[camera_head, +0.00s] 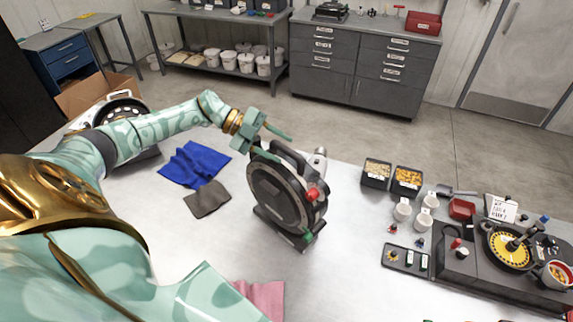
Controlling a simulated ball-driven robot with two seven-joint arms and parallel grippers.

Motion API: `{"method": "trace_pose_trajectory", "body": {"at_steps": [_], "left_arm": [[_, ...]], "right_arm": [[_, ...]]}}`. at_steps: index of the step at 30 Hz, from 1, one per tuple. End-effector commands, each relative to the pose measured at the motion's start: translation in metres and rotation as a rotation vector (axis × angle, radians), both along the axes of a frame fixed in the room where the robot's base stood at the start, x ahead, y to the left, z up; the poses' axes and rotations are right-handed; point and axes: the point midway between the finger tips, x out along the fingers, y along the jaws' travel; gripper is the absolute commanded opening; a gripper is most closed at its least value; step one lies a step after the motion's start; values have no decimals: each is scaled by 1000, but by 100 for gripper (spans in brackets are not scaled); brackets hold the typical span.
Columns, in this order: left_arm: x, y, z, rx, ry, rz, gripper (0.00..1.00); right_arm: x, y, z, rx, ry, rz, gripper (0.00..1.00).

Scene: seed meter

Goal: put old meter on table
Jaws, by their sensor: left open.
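A dark round seed meter (272,192) stands upright on a black stand on the light grey table (345,260), near the middle of the head view. It has a red knob at its right side, a green part low down and a light grey part behind its top. I cannot tell from its look whether it is the old meter. My left gripper (272,143) is open at the upper edge of this meter, its fingers close to the top; whether they touch is unclear. My right gripper is not in view. Another round black-and-white device (122,108) is partly hidden behind my left arm.
A blue cloth (193,163) and a grey cloth (207,199) lie left of the meter, a pink cloth (264,297) in front. Seed bins (407,181), white cups and a test stand (505,250) crowd the right. Table space right of the meter is clear.

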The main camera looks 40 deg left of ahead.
Motion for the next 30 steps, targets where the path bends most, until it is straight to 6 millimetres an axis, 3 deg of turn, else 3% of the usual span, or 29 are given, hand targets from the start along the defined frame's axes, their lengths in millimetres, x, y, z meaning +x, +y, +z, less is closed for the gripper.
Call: {"method": "trace_pose_trajectory", "body": {"at_steps": [1,4,12,13,17,18,30], "left_arm": [[5,-8,3,-6,-1,-1,44],[9,-18,-6,-2,0,1,44],[11,-22,-11,0,1,1,44],[11,-22,-11,0,1,1,41],[11,-22,-11,0,1,1,5],[11,-22,-11,0,1,1,0],[10,-22,-12,-3,5,2,0]], "right_arm": [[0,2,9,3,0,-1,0],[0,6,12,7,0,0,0],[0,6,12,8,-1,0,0],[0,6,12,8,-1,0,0],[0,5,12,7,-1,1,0],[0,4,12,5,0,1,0],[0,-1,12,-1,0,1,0]]}}
